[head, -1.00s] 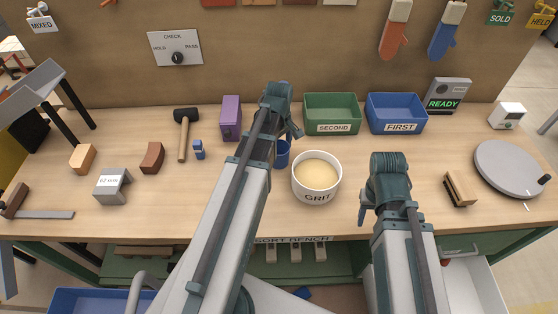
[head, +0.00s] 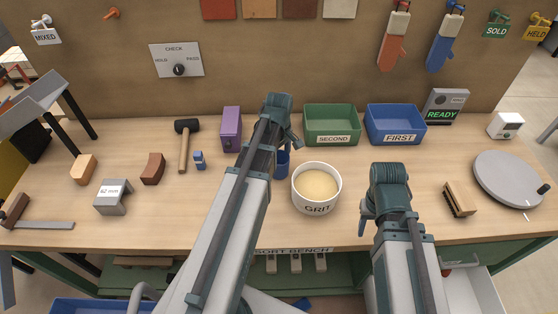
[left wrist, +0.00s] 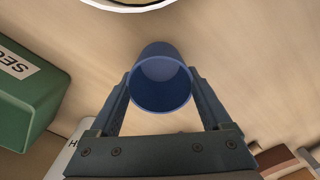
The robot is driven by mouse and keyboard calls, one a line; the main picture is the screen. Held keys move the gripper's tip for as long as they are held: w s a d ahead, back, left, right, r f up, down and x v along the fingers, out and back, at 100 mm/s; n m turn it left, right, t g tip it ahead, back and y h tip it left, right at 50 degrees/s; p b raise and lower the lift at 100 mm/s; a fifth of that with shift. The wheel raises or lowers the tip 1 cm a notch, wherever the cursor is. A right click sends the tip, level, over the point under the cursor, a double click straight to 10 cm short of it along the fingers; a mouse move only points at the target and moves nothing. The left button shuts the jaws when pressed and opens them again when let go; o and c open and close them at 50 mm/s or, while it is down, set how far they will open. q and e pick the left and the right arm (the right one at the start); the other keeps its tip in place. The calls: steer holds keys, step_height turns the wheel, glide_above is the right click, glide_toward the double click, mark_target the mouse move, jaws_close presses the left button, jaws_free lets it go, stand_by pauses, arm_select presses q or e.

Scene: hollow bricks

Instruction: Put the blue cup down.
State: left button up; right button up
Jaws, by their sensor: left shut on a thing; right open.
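The blue cup (head: 282,164) is just left of the white grit bowl in the head view, partly hidden by my left arm. In the left wrist view the cup (left wrist: 161,78) sits between the two fingers of my left gripper (left wrist: 160,90), which is shut on it. The cup looks upright and empty inside. My left gripper (head: 290,142) is over the bench in the head view. I cannot tell whether the cup's base touches the bench. My right gripper (head: 372,212) is open and empty, right of the bowl near the front of the bench.
The grit bowl (head: 317,188) stands close beside the cup. Behind are the green SECOND bin (head: 331,139) and the blue FIRST bin (head: 396,139). A purple block (head: 231,129), a mallet (head: 184,150) and a small blue item (head: 199,160) are to the left. A brush (head: 459,199) lies right.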

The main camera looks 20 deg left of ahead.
step_height(320, 180, up, 9)
steer(key=p, duration=0.8)
